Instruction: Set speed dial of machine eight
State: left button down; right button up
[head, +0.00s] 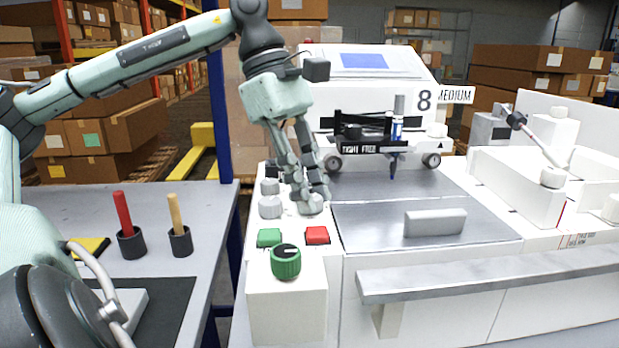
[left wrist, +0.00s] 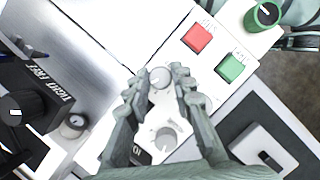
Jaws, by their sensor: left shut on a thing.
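Machine eight is the white pen plotter (head: 385,95), with an "8" and a MEDIUM sign (head: 456,95) at its back right. Its white control panel (head: 262,236) is at its left side. My left gripper (head: 310,193) reaches down to the panel with its fingers closed around a grey dial (head: 311,206). In the left wrist view the fingertips (left wrist: 157,80) lie on both sides of that dial (left wrist: 159,76), whose white pointer line shows. Its label is too small to read. Two more grey dials (head: 270,207) stand just left of it. My right gripper is out of view.
A green button (head: 269,237), a red button (head: 317,235) and a green knob (head: 286,262) sit nearer on the panel. The pen carriage (head: 365,135) stands right of my gripper. A side table (head: 185,205) holds red and tan sticks in black cups.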

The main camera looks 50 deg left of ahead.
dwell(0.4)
pick_arm(q)
jog(key=c, duration=1.6)
grip_release()
jog(key=v, duration=1.2)
jog(key=shift+a, duration=0.1)
